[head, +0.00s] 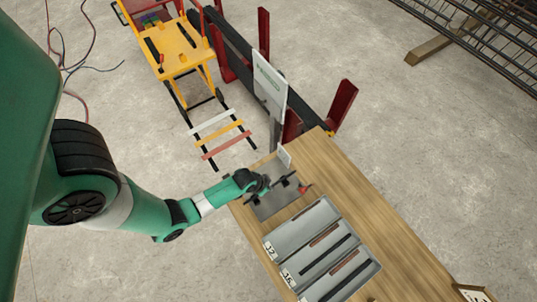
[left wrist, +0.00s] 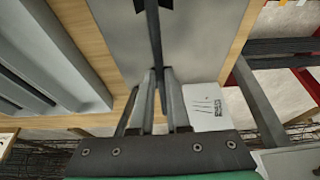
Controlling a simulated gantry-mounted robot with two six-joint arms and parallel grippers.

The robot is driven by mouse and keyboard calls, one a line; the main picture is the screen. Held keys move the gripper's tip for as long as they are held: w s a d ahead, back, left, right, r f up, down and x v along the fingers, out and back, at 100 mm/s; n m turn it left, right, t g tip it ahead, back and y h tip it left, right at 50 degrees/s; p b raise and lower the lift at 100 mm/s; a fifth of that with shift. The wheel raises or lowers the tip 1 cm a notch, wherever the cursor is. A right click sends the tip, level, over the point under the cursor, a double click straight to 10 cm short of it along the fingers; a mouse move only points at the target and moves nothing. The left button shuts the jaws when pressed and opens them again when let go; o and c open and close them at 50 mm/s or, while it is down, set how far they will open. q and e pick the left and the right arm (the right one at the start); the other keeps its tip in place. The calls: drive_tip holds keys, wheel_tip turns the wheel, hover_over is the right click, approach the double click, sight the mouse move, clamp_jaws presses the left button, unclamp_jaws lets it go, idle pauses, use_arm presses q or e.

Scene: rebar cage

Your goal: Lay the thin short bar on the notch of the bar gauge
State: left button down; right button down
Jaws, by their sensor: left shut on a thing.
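My left gripper (head: 266,184) reaches over the grey plate of the bar gauge (head: 268,208) on the wooden table. In the left wrist view its two fingers (left wrist: 160,78) are shut on a thin dark bar (left wrist: 154,40), which runs away from the fingertips over the grey plate (left wrist: 105,25). A black block of the gauge (left wrist: 139,5) shows at the top edge beside the bar. In the head view the bar is too small to make out clearly, and I cannot tell whether it touches the notch. A small red part (head: 304,189) sits at the gauge's right side. My right gripper is out of view.
Grey bins (head: 270,240) labelled 12 and 16, holding bars, stand beside the gauge. A white sign board (head: 268,85) and dark red posts (head: 342,103) stand behind the table. A yellow cart (head: 178,50) is farther back.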

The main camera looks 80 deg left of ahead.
use_arm(q)
drive_tip(key=shift+f, duration=0.15)
drive_tip(key=shift+w+f+b, duration=0.1)
drive_tip(key=shift+f+b, duration=0.65)
drive_tip(key=shift+f, duration=0.95)
drive_tip(key=shift+f, duration=0.15)
drive_tip(key=c, duration=0.9)
unclamp_jaws()
